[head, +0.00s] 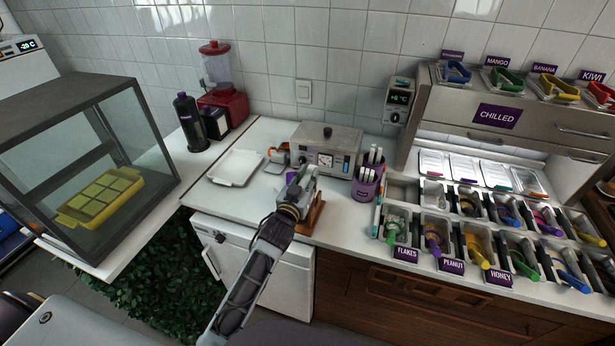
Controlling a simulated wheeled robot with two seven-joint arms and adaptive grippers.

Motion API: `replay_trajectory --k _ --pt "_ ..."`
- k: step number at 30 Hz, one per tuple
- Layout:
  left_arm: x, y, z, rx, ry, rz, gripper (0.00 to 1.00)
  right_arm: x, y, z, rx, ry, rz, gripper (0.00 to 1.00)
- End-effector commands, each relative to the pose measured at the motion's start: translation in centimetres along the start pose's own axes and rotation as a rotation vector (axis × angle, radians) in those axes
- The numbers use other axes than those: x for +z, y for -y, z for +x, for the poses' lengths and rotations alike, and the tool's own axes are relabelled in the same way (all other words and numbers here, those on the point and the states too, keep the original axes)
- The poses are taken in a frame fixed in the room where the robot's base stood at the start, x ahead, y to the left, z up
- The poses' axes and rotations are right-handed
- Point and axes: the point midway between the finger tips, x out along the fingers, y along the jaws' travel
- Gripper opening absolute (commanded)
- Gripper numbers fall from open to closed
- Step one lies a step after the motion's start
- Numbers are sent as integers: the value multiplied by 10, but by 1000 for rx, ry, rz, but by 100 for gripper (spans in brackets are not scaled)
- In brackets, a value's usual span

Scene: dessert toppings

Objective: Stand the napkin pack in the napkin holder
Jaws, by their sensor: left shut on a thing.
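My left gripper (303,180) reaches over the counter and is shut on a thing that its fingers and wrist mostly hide. A small purple and white part (291,178) shows at the left side of the fingers and looks like the napkin pack. A brown wooden piece (316,214), which looks like the napkin holder, stands on the counter just below and right of the gripper, partly hidden by it. I cannot tell whether the pack touches the holder. My right gripper is not in view.
A grey appliance (338,140) with a dial stands behind the gripper. A purple cup (366,188) of white sticks is close on the right, beside the topping bins. A white tray (236,167) lies on the left. The counter's front edge is near the holder.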

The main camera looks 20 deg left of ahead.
Motion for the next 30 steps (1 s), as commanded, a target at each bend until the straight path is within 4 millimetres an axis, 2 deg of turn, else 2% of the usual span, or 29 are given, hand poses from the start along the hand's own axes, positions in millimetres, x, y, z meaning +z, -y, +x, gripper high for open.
replay_trajectory --k 18,30 --pt "31 0 0 0 0 0 0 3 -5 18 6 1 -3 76" --pt "36 0 0 0 0 0 0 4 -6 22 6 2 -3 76"
